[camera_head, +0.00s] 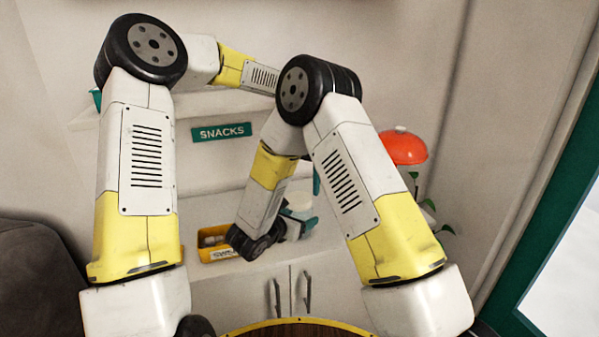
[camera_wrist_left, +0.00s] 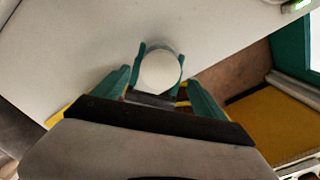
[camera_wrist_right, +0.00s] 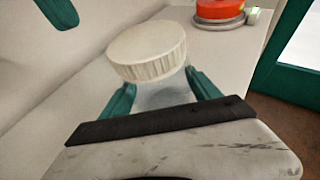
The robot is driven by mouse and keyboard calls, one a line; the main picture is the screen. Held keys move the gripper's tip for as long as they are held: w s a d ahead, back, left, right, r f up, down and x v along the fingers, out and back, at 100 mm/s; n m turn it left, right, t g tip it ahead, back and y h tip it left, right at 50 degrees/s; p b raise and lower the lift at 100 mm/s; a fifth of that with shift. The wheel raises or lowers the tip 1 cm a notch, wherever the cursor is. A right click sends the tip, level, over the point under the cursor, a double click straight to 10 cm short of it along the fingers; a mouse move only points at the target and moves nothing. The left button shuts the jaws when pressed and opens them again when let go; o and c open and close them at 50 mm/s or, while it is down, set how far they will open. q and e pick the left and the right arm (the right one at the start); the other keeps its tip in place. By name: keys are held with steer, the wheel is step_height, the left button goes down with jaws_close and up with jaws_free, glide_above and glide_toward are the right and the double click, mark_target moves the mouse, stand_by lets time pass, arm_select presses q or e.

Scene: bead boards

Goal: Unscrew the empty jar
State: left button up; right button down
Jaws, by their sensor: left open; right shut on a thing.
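The jar has a wide white ribbed lid (camera_wrist_right: 148,52) and a clear body (camera_wrist_right: 160,93) that looks empty in the right wrist view. My right gripper (camera_wrist_right: 160,82) is shut on the jar's body, below the lid, holding it upright or nearly so. In the left wrist view the round lid (camera_wrist_left: 160,70) shows from above, between my left gripper's (camera_wrist_left: 158,76) open fingers, which are apart from it. In the head view the pale jar (camera_head: 299,200) shows small at my right gripper (camera_head: 298,218); my right arm hides most of my left gripper.
A yellow bin (camera_head: 216,254) stands on the counter under a teal SNACKS sign (camera_head: 222,132). A red dome (camera_head: 403,147) and a plant (camera_head: 430,205) are on the right. Cabinet doors (camera_head: 292,290) are below. My arms overlap in the head view.

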mark_target(299, 197)
arm_select(q)
steer(key=shift+f, duration=2.1)
steer(key=shift+c, duration=0.4)
